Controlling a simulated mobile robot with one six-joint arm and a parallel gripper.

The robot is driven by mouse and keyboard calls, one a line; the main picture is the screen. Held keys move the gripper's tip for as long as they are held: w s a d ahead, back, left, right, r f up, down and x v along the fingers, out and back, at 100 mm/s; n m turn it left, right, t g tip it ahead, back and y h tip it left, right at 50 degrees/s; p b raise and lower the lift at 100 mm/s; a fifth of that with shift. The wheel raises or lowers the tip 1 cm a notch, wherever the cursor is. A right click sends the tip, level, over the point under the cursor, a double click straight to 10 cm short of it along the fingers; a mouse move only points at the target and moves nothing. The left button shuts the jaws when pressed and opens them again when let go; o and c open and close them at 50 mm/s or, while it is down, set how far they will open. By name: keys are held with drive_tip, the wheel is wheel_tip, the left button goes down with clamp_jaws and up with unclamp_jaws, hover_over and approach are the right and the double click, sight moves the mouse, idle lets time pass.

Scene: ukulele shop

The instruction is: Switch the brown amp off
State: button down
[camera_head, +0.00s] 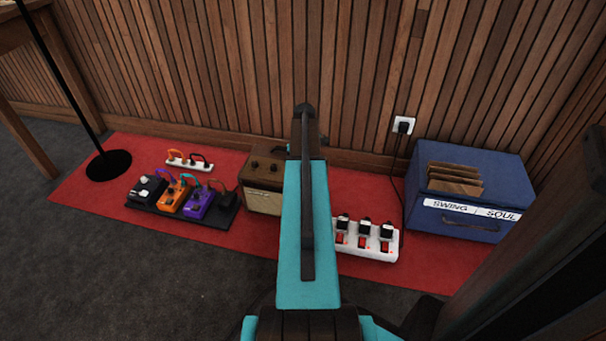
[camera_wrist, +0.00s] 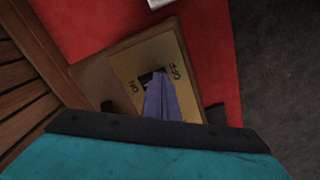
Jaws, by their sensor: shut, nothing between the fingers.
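The brown amp (camera_head: 264,180) stands on the red rug against the slatted wall, its right side hidden behind my arm in the head view. In the wrist view the amp (camera_wrist: 125,52) has a yellowish plate (camera_wrist: 188,92) marked "ON" on the left and "OFF" on the right. A dark switch (camera_wrist: 149,77) sits between the marks, partly covered by my fingers. My gripper (camera_wrist: 160,80) is shut and empty, its tips over the switch; whether they touch it I cannot tell. The switch's position is unclear. The head view does not show the fingertips.
A pedalboard (camera_head: 172,216) with several pedals lies left of the amp, a small white strip (camera_head: 188,163) behind it. A white power strip (camera_head: 384,252) with red switches lies right of my arm. A blue crate (camera_head: 488,160) and wall outlet (camera_head: 404,124) are further right.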

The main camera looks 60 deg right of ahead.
wheel_tip(320, 180, up, 7)
drive_tip(key=p, duration=0.6)
idle(0.5)
drive_tip(key=shift+f, duration=0.1)
drive_tip(key=shift+w, duration=0.1)
